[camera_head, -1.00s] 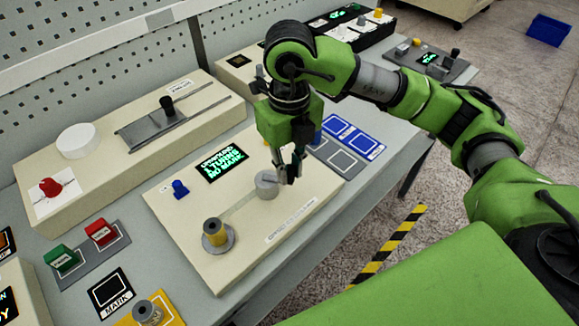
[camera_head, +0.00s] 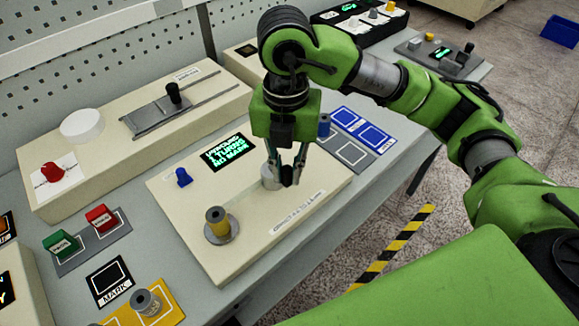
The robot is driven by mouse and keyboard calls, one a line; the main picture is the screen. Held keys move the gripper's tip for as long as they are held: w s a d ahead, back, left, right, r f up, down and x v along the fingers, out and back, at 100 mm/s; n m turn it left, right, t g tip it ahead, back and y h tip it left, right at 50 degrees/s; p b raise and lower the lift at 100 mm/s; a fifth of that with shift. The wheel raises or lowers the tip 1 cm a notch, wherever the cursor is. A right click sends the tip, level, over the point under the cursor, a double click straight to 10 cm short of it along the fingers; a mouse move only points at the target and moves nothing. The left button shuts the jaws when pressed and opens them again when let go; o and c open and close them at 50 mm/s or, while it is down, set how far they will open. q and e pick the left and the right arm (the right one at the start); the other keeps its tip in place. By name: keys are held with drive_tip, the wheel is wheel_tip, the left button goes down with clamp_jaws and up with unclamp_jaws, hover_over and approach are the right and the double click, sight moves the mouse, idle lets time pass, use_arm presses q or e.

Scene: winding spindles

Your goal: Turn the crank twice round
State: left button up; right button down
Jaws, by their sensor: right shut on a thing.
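The crank (camera_head: 268,180) is a small grey disc on the cream winding box (camera_head: 190,245), partly hidden by my fingers. My right gripper (camera_head: 289,180) points down at its right front side and is shut on its handle, which the fingers mostly hide. A yellow spool (camera_head: 216,218) stands upright on a grey round base to the left front of the crank. A black display (camera_head: 229,152) behind shows green text, too blurred to read surely. My left gripper is not in view.
A blue knob (camera_head: 183,177) stands on the box's left side. Green (camera_head: 60,243) and red (camera_head: 101,218) blocks are at the left. Another spool (camera_head: 146,302) sits on a yellow pad in front. A cream unit with a slide (camera_head: 160,118) stands behind.

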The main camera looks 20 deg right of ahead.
drive_tip(key=shift+r, duration=0.1)
idle(0.4)
drive_tip(key=c, duration=2)
unclamp_jaws()
drive_tip(key=shift+a, duration=0.1)
drive_tip(key=shift+o, duration=0.2)
wheel_tip(320, 180, up, 12)
